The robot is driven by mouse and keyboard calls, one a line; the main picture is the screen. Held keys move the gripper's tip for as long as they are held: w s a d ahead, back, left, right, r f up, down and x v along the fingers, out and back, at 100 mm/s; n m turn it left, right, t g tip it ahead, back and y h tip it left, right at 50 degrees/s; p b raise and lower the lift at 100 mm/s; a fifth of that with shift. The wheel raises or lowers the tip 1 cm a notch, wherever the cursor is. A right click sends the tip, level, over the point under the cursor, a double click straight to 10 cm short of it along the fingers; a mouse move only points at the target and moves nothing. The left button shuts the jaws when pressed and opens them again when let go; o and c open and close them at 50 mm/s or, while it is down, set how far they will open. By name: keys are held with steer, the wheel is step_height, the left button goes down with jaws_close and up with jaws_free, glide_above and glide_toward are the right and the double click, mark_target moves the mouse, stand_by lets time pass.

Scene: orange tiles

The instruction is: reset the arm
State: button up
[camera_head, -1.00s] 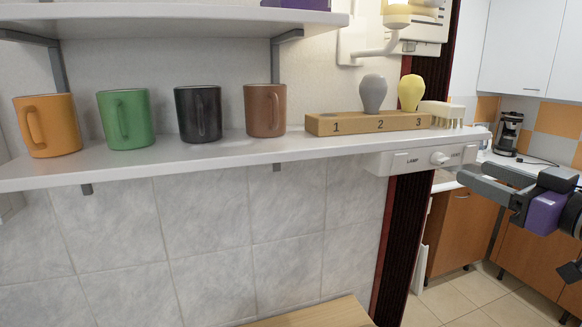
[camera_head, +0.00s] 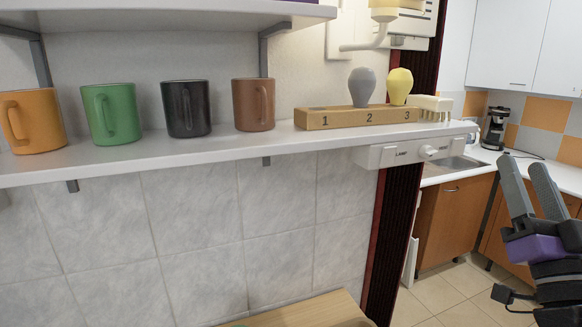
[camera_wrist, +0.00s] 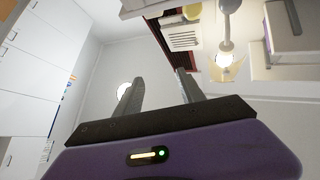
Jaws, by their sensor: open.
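My gripper (camera_head: 531,190) is at the right of the head view. Its two grey fingers point up and stand apart, with nothing between them. In the wrist view my gripper (camera_wrist: 157,92) is also open and empty, with the ceiling and the upper wall beyond its fingers. It is to the right of the shelf (camera_head: 222,145) and touches nothing that I can see.
On the shelf stand an orange mug (camera_head: 35,122), a green mug (camera_head: 111,114), a black mug (camera_head: 187,108) and a brown mug (camera_head: 254,105). A numbered wooden block (camera_head: 345,117) holds a grey bulb (camera_head: 361,87) and a yellow bulb (camera_head: 399,86). A coffee maker (camera_head: 495,128) stands behind.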

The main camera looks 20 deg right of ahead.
steer(key=s+a+f+g, duration=0.1)
steer(key=s+a+f, duration=0.2)
steer(key=a+f, duration=0.35)
steer(key=s+a+f+g+y, duration=0.1)
steer(key=s+a+f+g, duration=0.15)
steer(key=f, duration=0.65)
steer(key=s+a+f+g, duration=0.1)
steer(key=s+a+f, duration=0.1)
steer(key=a+f, duration=0.4)
steer(key=s+a+f+n+g+y, duration=0.2)
steer(key=s+a+f+n+y, duration=0.2)
steer(key=s+f, duration=0.3)
steer(key=s+a+f+n+g+y+b, duration=0.1)
steer(key=s+a+f+n+y, duration=0.3)
steer(key=s, duration=0.6)
steer(key=a+f+y, duration=0.2)
steer(key=a+f, duration=0.1)
steer(key=f, duration=0.1)
steer(key=shift+s+a+f+g, duration=0.25)
steer(key=shift+f+g, duration=0.05)
steer(key=shift+g, duration=0.05)
steer(key=shift+c, duration=0.3)
